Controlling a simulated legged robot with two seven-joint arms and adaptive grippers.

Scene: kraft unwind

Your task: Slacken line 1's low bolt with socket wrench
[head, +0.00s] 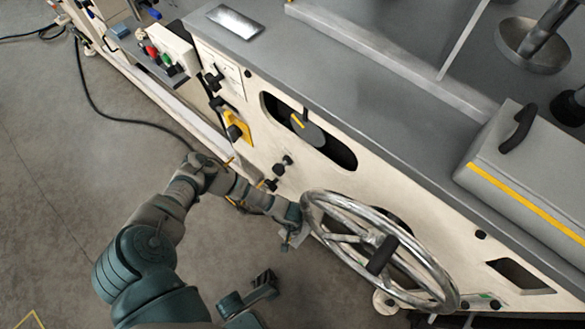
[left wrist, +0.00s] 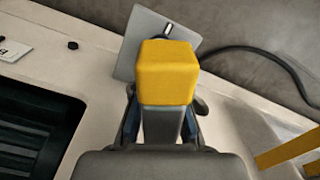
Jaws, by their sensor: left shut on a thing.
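My left arm reaches to the cream machine side, left of the large handwheel. Its gripper (head: 289,232) is low by the machine's lower edge and small in the head view. In the left wrist view, the left gripper (left wrist: 162,128) is shut on a grey piece with a yellow block end, which I take to be the socket wrench (left wrist: 167,72). A square grey plate (left wrist: 145,32) is behind the yellow end. I cannot make out the low bolt or whether the wrench touches it.
The spoked handwheel (head: 318,202) stands out from the machine just right of my left gripper. Black knobs (head: 279,169) and a yellow switch (head: 238,126) are on the panel above. A black cable (head: 88,97) lies on the otherwise open floor at left.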

